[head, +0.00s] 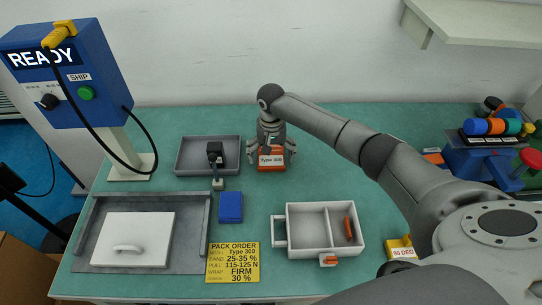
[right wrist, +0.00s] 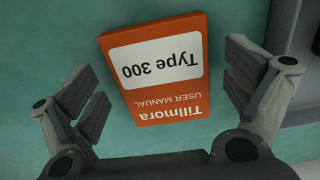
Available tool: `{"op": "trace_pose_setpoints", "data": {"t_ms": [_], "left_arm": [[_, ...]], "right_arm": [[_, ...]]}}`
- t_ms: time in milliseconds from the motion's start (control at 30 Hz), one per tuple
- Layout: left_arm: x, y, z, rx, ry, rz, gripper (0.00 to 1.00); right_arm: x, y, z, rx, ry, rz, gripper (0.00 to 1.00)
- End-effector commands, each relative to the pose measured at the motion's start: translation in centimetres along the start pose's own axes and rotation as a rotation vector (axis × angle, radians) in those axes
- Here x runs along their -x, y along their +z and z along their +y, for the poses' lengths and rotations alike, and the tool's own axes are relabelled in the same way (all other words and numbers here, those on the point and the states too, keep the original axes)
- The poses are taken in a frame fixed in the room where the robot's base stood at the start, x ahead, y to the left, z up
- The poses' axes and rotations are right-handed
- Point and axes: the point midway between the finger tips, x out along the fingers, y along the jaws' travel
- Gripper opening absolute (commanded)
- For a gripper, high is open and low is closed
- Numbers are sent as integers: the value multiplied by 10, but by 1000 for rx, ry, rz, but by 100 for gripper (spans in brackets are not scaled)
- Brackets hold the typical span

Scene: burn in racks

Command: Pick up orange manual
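The orange manual (head: 271,165) lies on the green bench, right of the grey tray, with a white label reading Type 300. In the right wrist view the manual (right wrist: 155,95) shows most of its cover, with "Tillmora USER MANUAL" on it. My right gripper (head: 272,150) is directly over the manual. In the right wrist view its two fingers (right wrist: 162,95) are spread wide, one on each side of the manual, with gaps to both edges. It holds nothing. My left gripper is not in either view.
A grey tray (head: 182,166) with a black device (head: 215,152) stands left of the manual. A blue box (head: 230,207), a yellow pack order card (head: 233,272) and a white divided box (head: 281,219) are nearer. Bench between them is clear.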

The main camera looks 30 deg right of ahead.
Motion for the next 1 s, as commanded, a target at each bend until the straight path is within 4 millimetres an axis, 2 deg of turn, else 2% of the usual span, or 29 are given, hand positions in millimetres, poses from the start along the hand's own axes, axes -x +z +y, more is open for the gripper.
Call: {"op": "trace_pose_setpoints", "data": {"t_ms": [33, 333, 667, 767, 900, 1000], "left_arm": [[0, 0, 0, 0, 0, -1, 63], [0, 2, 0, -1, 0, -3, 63], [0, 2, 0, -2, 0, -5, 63], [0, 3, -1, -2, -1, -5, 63], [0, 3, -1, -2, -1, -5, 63], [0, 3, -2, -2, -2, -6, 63]], "right_arm": [[0, 0, 0, 0, 0, 0, 86], [1, 0, 0, 0, 0, 1, 49], [5, 0, 0, 0, -1, 1, 49], [13, -1, -1, 0, -2, 2, 49], [34, -1, -1, 0, -3, 3, 49], [42, 8, -2, 2, -2, 0, 49]]}}
